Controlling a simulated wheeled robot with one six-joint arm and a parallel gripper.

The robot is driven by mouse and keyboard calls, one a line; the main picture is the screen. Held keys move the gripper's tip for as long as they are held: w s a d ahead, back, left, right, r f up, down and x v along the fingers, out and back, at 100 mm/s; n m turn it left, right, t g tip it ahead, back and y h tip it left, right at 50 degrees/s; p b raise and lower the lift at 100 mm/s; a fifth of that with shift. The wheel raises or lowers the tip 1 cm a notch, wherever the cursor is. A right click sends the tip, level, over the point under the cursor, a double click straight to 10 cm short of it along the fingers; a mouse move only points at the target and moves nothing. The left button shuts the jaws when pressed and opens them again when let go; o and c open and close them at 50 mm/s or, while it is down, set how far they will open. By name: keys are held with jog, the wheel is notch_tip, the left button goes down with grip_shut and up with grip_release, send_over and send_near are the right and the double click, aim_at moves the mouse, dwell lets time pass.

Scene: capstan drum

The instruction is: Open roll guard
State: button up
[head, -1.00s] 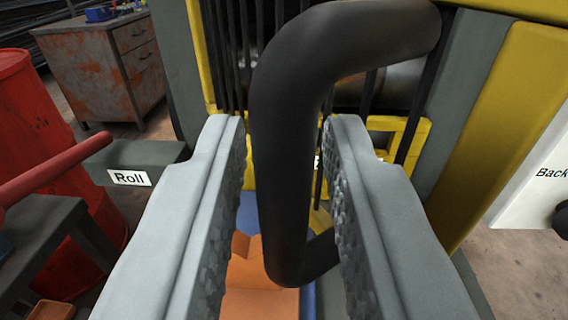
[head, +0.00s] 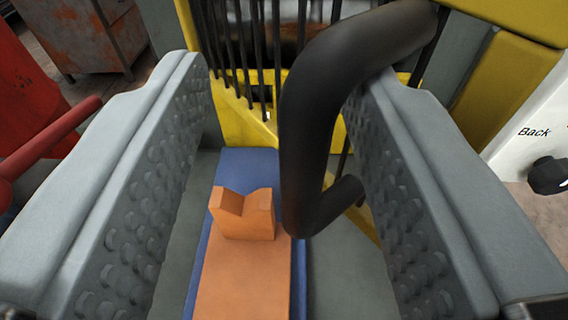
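The roll guard is a yellow frame (head: 243,118) with dark vertical bars, behind my gripper in the head view. A thick black bent handle (head: 309,130) is fixed to it at the upper right and curves down. My gripper (head: 285,85) is wide open. The handle is between the two fingers, close to the right finger and well apart from the left one. I cannot tell whether the right finger touches it. The right finger hides part of the frame behind.
An orange V-notched block (head: 243,214) stands on a blue strip (head: 244,165) below the handle. A white panel marked "Back" with a black knob (head: 549,176) is at right. A red lever (head: 55,140) and a rusty cabinet (head: 92,38) are at left.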

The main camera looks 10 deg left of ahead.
notch_tip(320, 180, up, 8)
jog(key=t, duration=0.1)
jog(key=shift+a+r+y, duration=0.15)
jog(key=shift+a+y, duration=0.05)
jog(key=shift+y, duration=0.1)
notch_tip(320, 180, down, 7)
jog(key=g, duration=0.1)
jog(key=shift+s, duration=0.4)
jog(key=s+a, duration=0.5)
jog(key=s, duration=0.3)
jog(key=s+a, duration=0.6)
jog(key=s, duration=0.2)
jog(key=shift+s+f, duration=0.3)
jog(key=shift+f, duration=0.05)
dwell(1.0)
